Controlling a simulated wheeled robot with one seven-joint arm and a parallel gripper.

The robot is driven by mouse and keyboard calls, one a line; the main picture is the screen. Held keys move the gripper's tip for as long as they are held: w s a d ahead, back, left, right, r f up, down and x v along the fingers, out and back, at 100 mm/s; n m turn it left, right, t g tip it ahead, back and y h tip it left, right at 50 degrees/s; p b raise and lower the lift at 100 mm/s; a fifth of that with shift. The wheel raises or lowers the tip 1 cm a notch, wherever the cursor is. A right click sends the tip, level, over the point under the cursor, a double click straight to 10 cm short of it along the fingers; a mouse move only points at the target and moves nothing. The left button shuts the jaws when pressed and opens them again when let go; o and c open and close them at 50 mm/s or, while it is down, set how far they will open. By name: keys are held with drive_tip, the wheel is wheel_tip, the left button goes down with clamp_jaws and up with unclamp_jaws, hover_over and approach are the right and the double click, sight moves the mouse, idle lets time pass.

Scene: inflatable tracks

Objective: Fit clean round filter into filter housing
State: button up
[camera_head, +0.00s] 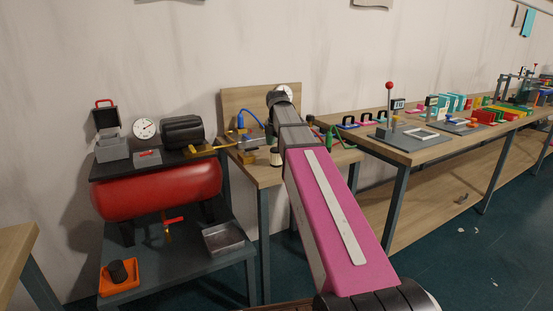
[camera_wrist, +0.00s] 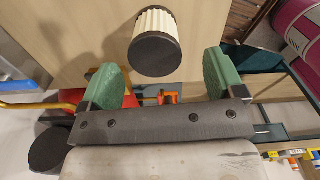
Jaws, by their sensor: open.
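The clean round filter (camera_wrist: 155,40) is a white pleated cylinder with a black end cap, standing on the wooden bench. It shows small in the head view (camera_head: 276,157), left of my arm. My gripper (camera_wrist: 160,76) is open and empty, its green fingers spread to either side of the filter's line. The filter is just beyond the fingertips, apart from both. My gripper cannot be clearly made out in the head view. A grey box (camera_head: 112,149) with a raised lid, which looks like the filter housing, stands left of the compressor's black motor; its inside is hidden.
The red compressor tank (camera_head: 157,189) lies under the black shelf. An orange tray (camera_head: 133,280) with a dark cylinder and a grey metal tray (camera_head: 224,237) are on the lower shelf. A blue item (camera_head: 241,120) and yellow-brown fittings (camera_head: 205,148) are near the filter.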

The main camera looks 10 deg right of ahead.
sight(277, 153)
drive_tip(key=shift+w+f, duration=0.15)
drive_tip(key=shift+f, duration=1)
drive_tip(key=shift+w+f, duration=0.1)
drive_tip(key=shift+f, duration=1.05)
drive_tip(key=c, duration=1)
drive_tip(key=shift+r, duration=0.15)
